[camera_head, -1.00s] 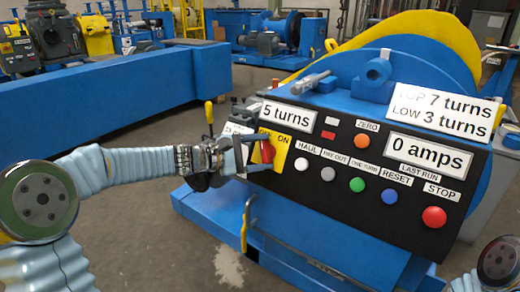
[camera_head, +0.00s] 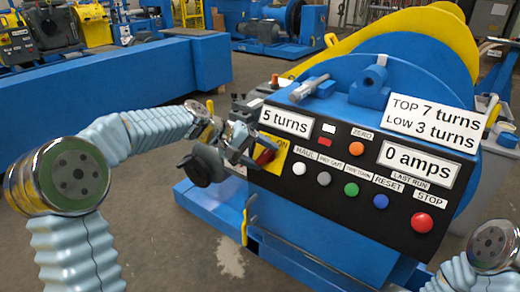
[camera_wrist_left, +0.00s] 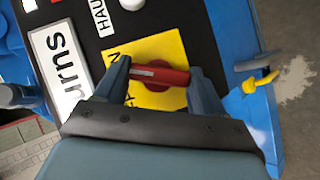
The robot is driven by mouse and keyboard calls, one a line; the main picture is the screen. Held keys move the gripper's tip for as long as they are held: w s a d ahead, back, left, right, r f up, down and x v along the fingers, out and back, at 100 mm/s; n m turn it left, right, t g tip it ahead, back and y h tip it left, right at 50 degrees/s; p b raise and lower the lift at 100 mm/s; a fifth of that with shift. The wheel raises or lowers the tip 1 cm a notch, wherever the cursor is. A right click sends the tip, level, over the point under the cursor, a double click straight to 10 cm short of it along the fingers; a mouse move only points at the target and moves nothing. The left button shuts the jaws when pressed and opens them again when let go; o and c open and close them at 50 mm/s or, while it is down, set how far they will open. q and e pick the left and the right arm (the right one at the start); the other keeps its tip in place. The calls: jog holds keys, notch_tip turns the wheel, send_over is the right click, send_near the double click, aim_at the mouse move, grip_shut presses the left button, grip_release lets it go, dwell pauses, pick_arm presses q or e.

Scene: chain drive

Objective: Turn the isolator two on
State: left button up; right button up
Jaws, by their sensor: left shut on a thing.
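A red rotary handle (camera_head: 264,157) sits on a yellow plate (camera_head: 280,160) at the left end of the black control panel. "ON" is partly readable on the plate; I see no label naming it isolator two. My left gripper (camera_head: 252,151) is at the handle and partly hides it. In the left wrist view the red handle (camera_wrist_left: 160,75) lies between the two fingers of the left gripper (camera_wrist_left: 162,80), which are shut on its ends, over the yellow plate (camera_wrist_left: 155,52). The handle is slightly tilted there. My right gripper is out of view.
The panel's coloured buttons, including the red STOP button (camera_head: 422,222), lie right of the handle. A yellow hook-like lever (camera_head: 246,225) hangs below the panel's left end. A long blue beam (camera_head: 120,95) stands behind left. Grey floor is open at the lower left.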

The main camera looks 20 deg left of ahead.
pick_arm(q)
jog(key=shift+d+r+m+g+y+p, duration=0.1)
jog(key=shift+m+g+y+p, duration=0.2)
jog(key=shift+m+y+p, duration=0.55)
jog(key=shift+m, duration=0.45)
jog(key=shift+y, duration=0.25)
jog(key=o, duration=1)
jog(key=shift+o, duration=0.2)
jog(key=v, duration=1.3)
jog(key=shift+a+r, duration=0.25)
jog(key=shift+a, duration=0.05)
